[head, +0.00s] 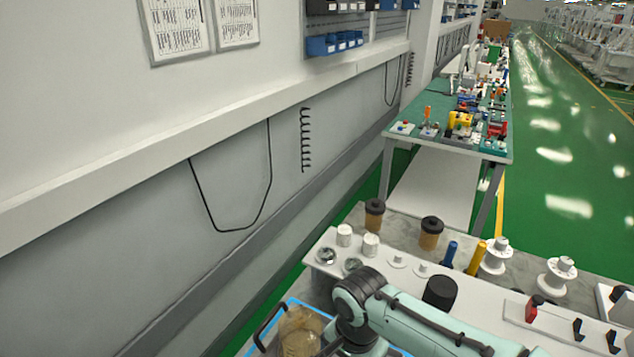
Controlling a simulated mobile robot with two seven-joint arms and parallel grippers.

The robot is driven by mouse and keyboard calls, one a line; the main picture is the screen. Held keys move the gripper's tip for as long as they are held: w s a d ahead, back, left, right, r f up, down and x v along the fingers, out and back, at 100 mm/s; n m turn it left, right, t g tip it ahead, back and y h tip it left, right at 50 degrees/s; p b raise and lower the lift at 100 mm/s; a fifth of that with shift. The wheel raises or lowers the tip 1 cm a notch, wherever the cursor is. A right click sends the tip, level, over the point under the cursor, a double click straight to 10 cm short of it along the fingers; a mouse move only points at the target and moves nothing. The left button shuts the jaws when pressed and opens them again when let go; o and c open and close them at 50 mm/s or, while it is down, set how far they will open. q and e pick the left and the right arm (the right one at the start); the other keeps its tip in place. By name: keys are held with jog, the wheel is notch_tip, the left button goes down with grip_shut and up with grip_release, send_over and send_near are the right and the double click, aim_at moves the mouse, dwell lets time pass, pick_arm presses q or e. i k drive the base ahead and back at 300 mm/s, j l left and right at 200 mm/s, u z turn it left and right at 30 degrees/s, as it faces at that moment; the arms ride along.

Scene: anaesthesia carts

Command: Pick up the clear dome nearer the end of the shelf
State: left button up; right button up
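Two small clear domes with shiny grey, glassy surfaces sit near the left end of the white shelf (311,268). The dome nearer the shelf's end (326,256) is the left one. The other dome (351,266) is just to its right, close to the black joint of my arm. The teal arm comes in from the lower right and bends down at the bottom of the view. Its fingers do not show. My other arm and its gripper are out of view.
Two white cylinders (370,245) stand behind the domes. Brown jars (431,233), a blue bottle (449,254), a yellow bottle (477,258) and white spools (496,256) stand farther right. A brownish translucent container (300,332) is below, near a black handle. The wall is at left.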

aim_at(326, 255)
jog(key=k, duration=1)
